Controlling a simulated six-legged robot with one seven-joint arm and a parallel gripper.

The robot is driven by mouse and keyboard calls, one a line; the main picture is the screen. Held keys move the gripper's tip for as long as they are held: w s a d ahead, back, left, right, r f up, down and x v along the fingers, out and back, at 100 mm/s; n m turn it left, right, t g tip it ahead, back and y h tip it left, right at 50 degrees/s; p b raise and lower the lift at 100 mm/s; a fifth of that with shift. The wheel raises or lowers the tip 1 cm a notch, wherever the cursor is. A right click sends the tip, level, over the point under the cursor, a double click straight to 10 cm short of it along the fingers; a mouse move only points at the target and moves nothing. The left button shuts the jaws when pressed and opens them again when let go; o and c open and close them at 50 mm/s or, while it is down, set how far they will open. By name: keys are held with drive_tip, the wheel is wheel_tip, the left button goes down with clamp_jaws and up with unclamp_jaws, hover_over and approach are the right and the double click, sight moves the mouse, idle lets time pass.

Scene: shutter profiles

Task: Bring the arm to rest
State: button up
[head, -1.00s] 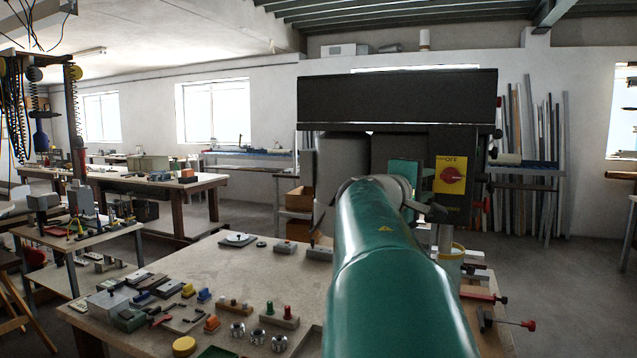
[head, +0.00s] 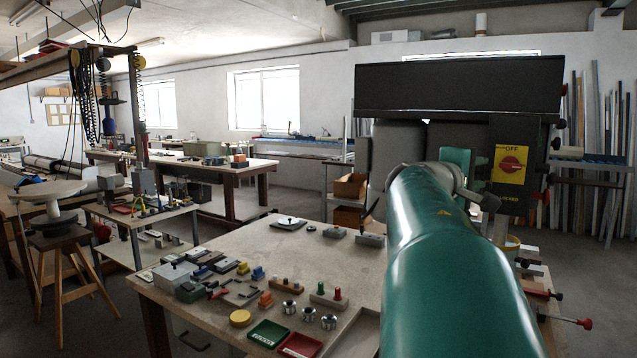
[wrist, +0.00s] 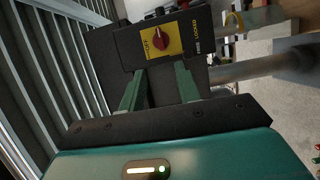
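My green arm reaches forward from the lower right of the head view, its far end in front of a black machine housing. In the wrist view my gripper (wrist: 160,70) is open. Its two green fingers stand apart with nothing between them. Beyond the fingertips is a yellow switch plate (wrist: 142,44) with a red rotary knob (wrist: 165,38). Whether the fingertips touch the black box is unclear. The fingers cannot be made out in the head view.
A workbench (head: 330,260) stands below and left of my arm, with several small blocks, knobs, a green tray (head: 268,333) and a red tray (head: 300,346). A wooden stool (head: 62,250) is at left. Upright metal profiles (head: 600,150) lean on the wall at right.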

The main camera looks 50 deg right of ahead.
drive_tip(key=shift+w+f, duration=0.1)
drive_tip(key=w+a+f+t+y, duration=0.4)
drive_tip(key=w+a+f, duration=0.4)
drive_tip(key=a, duration=0.4)
drive_tip(key=w+a+f+t+y, duration=0.3)
drive_tip(key=w+a+f+y, duration=0.15)
drive_tip(key=a+f, duration=0.65)
drive_tip(key=s+a+f+n+y, duration=0.1)
drive_tip(key=a+f+y, duration=0.3)
drive_tip(key=a, duration=1.1)
drive_tip(key=s+a+f+n+t+y, duration=0.1)
drive_tip(key=a+f+y, duration=0.4)
drive_tip(key=a+f, duration=0.5)
drive_tip(key=a, duration=0.5)
drive_tip(key=shift+s, duration=0.4)
drive_tip(key=shift+d, duration=0.2)
